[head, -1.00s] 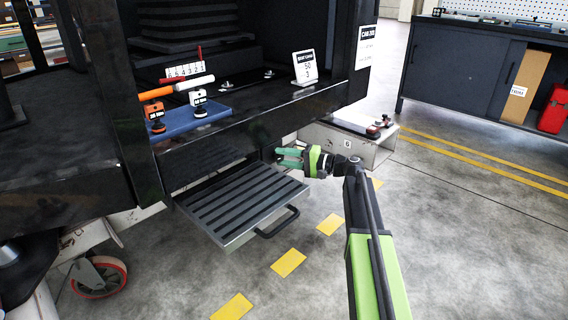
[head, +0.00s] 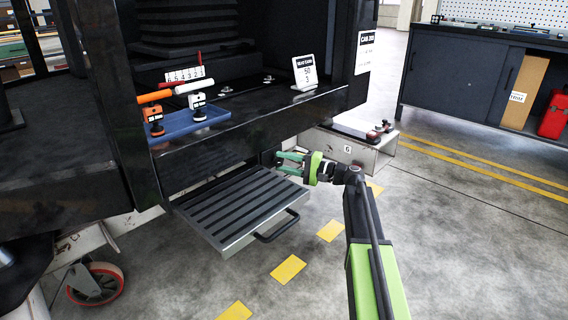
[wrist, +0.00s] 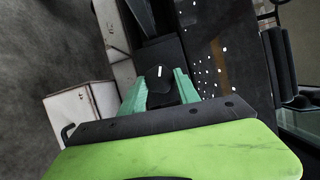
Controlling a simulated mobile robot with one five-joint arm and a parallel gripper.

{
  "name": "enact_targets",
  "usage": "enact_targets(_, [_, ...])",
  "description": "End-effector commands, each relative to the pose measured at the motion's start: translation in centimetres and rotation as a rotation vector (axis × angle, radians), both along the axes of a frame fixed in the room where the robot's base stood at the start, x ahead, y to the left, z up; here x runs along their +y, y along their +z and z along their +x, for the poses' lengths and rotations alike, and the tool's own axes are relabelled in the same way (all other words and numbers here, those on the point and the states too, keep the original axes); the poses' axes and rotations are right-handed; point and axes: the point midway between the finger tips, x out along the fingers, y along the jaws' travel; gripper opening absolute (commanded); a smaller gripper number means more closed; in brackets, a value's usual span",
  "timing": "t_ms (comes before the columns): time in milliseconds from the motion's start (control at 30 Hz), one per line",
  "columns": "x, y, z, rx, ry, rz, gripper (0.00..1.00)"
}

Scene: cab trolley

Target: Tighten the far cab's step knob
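The step knob (wrist: 158,76) is black with a white pointer line and shows in the wrist view between my fingertips, on a dark block beside the cab. My gripper (head: 281,163) has two teal fingers, which are apart. In the head view it is at the cab's lower edge, just beyond the right rear corner of the step (head: 222,230). It also shows in the wrist view (wrist: 160,84), with a finger on either side of the knob. I cannot tell whether the fingers touch the knob. The knob is not clear in the head view.
The step has black ribs and a black handle (head: 278,226). Above it, the cab ledge holds a blue tray (head: 180,127) with an orange and a white tool. A grey box marked 6 (head: 372,155) stands right of my gripper. A dark cabinet (head: 455,85) stands behind. The floor in front is clear.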

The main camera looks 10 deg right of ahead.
Motion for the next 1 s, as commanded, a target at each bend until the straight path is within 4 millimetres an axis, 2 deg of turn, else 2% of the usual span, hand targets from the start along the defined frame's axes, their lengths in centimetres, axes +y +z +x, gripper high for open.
enact_targets(33, [0.0, 0.0, 0.0, 0.0, 0.0, 0.0, 0.46])
enact_targets(133, [0.0, 0.0, 0.0, 0.0, 0.001, 0.0, 0.57])
enact_targets(400, [0.0, 0.0, 0.0, -0.001, 0.002, 0.001, 0.57])
enact_targets(533, [-0.9, 0.0, -0.6, -0.001, 0.001, 0.001, 0.57])
enact_targets(667, [-3.4, -0.1, -2.2, 0.0, -0.002, 0.001, 0.57])
enact_targets(1000, [-11.5, -0.4, -7.0, 0.0, -0.002, 0.001, 0.57])
